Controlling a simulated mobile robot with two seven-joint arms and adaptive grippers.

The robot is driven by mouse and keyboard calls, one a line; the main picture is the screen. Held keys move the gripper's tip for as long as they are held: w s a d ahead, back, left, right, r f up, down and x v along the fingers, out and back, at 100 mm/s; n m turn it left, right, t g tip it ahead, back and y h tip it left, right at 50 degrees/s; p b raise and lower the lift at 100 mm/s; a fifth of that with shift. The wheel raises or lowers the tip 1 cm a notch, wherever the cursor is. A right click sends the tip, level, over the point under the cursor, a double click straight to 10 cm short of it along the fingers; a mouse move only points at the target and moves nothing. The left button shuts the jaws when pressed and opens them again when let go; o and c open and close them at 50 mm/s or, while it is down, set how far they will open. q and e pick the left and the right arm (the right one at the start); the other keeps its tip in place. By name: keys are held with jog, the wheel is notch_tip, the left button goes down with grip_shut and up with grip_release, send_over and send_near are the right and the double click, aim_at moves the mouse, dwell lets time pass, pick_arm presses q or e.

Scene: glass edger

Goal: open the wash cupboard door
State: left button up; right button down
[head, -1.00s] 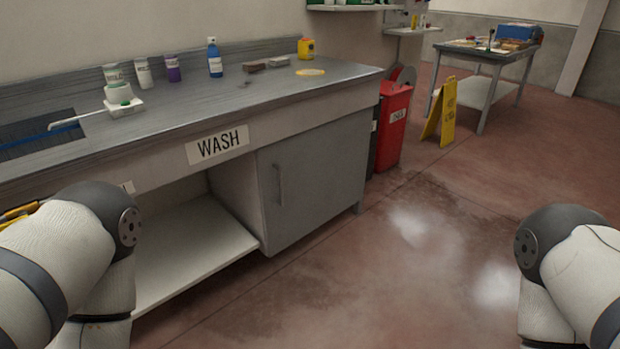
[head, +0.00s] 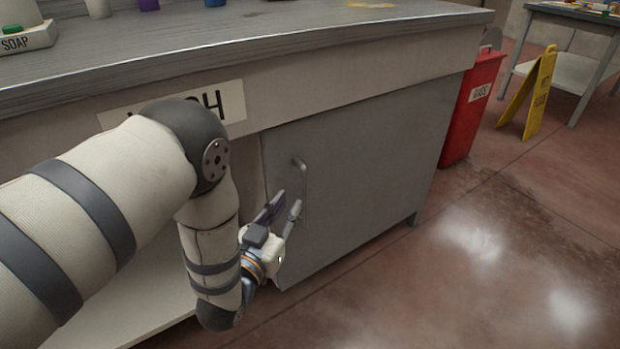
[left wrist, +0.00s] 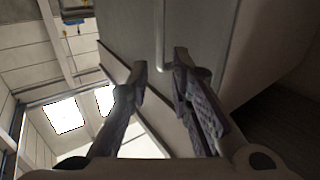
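The wash cupboard door (head: 365,165) is a flat grey panel under the counter. It looks closed. Its vertical bar handle (head: 304,190) is near the door's left edge. My left gripper (head: 283,207) is open just beside the handle, its fingers pointing up towards it. In the left wrist view the handle (left wrist: 159,38) lies ahead, in line with the gap between the spread fingertips (left wrist: 160,72). I cannot tell whether either finger touches it. My left arm covers part of the WASH sign (head: 232,104). My right gripper is out of view.
The counter (head: 330,30) overhangs the door. An open shelf (head: 150,318) is left of the cupboard. A red bin (head: 470,110) and a yellow floor sign (head: 528,95) stand at the right. The floor before the door is clear, with wet-looking patches.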

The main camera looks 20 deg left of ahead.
aim_at(304, 183)
pick_arm(q)
jog(key=w, duration=0.3)
jog(key=w+b, duration=0.1)
jog(key=w, duration=0.2)
jog(key=w+b, duration=0.1)
jog(key=w, duration=0.1)
jog(key=shift+w+d+f, duration=0.2)
jog(key=shift+w+d, duration=0.2)
jog(key=shift+w+r+b, duration=0.1)
jog(key=shift+w+b, duration=0.2)
jog(key=shift+w, duration=0.1)
jog(key=shift+c, duration=0.4)
grip_shut()
